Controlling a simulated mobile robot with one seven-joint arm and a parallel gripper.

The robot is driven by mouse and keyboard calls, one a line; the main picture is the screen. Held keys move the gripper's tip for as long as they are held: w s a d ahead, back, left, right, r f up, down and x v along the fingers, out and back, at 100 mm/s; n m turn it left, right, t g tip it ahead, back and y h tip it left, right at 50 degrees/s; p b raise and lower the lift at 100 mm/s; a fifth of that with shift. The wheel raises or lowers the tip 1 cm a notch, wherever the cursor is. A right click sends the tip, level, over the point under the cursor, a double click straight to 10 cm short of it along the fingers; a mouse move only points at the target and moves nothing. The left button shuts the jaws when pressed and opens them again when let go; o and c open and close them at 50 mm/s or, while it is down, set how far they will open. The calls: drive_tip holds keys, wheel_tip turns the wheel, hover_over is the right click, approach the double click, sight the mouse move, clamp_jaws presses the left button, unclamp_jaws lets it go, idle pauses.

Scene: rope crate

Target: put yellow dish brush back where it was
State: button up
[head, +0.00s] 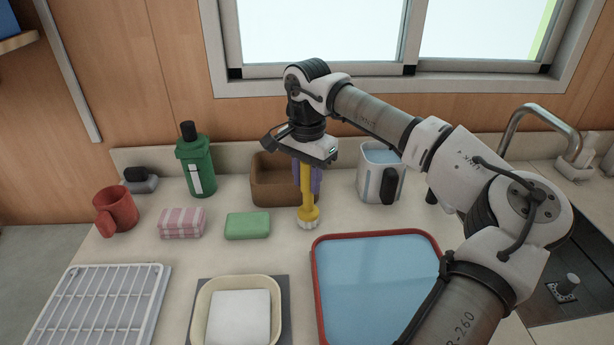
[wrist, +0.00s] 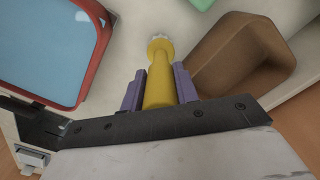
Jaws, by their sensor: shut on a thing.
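The yellow dish brush (head: 308,204) hangs upright from my gripper (head: 309,178), with its pale bristles pointing down. In the wrist view the brush (wrist: 158,80) sits between the two purple fingers of my gripper (wrist: 160,90), which are shut on its handle. The brush is in front of the right part of the brown open box (head: 268,190). In the wrist view the box (wrist: 245,50) is just right of the brush and looks empty where it shows. I cannot tell whether the bristles touch the counter.
A red-rimmed blue tray (head: 315,275) lies in front, right of the brush. A green sponge (head: 248,225) and pink striped cloth (head: 182,222) lie left. A white-blue jug (head: 378,175) stands right of the box. A green bottle (head: 195,165) and red mug (head: 116,209) stand further left.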

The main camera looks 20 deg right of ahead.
drive_tip(key=shift+f, duration=0.35)
drive_tip(key=o, duration=1.1)
drive_tip(key=shift+r, duration=0.1)
wheel_tip(320, 180, up, 14)
drive_tip(key=shift+f+b, duration=0.15)
drive_tip(key=shift+b, duration=0.9)
